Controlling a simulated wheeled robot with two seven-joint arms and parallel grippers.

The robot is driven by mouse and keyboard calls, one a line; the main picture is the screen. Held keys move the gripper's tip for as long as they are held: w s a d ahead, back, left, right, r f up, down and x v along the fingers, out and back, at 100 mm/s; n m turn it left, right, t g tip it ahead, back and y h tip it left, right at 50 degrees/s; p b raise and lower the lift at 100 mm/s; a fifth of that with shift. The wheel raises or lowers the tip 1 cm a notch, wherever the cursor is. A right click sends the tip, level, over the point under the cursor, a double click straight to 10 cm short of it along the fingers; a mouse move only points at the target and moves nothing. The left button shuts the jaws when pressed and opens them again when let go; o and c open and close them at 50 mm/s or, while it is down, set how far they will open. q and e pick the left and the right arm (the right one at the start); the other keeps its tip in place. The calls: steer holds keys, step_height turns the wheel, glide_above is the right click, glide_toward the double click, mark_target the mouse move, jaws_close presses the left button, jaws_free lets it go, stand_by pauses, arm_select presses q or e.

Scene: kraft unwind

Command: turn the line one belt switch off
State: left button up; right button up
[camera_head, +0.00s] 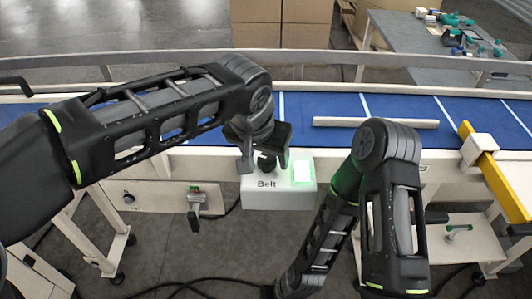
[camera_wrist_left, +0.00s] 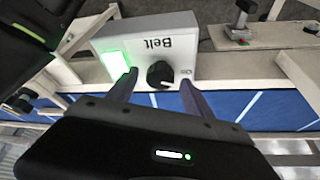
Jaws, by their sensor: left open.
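The belt switch is a black rotary knob (camera_wrist_left: 160,75) on a white box (camera_wrist_left: 180,42) lettered "Belt"; the box also shows in the head view (camera_head: 280,199). A square lamp on the box glows green (camera_wrist_left: 112,62). My left gripper (camera_head: 265,158) is open at the knob, its fingers to either side. In the left wrist view, the knob shows between the fingertips (camera_wrist_left: 156,84); I cannot tell whether they touch it. The knob's pointer direction is unclear. My right arm hangs at the right in the head view, its gripper out of sight.
A blue conveyor belt (camera_head: 330,105) runs behind the box, with a pale bar (camera_head: 375,122) lying across it. A lever handle (camera_head: 195,212) hangs at the left. A yellow bar (camera_head: 495,172) crosses the right end. Cables lie on the floor.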

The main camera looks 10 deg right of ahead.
arm_select(q)
steer(key=shift+c, duration=0.6)
jaws_close()
steer(key=shift+r+m, duration=0.1)
steer(key=shift+m, duration=0.2)
steer(key=m, duration=0.1)
steer(key=m+h+p, duration=0.1)
steer(key=m, duration=0.1)
steer(key=shift+w+a+g, duration=0.15)
steer(key=shift+g, duration=0.25)
steer(key=m+g+h+p, duration=0.1)
steer(key=m, duration=0.2)
steer(key=shift+m, duration=0.3)
steer(key=m+p, duration=0.1)
steer(key=m+g+p, duration=0.1)
steer(key=m, duration=0.1)
steer(key=shift+w+r+m+g, duration=0.1)
steer(key=shift+w+m+g, duration=0.05)
steer(key=shift+m+g, duration=0.15)
steer(key=shift+m+g+p, duration=0.65)
steer(key=shift+m+g, duration=0.05)
steer(key=shift+m, duration=0.9)
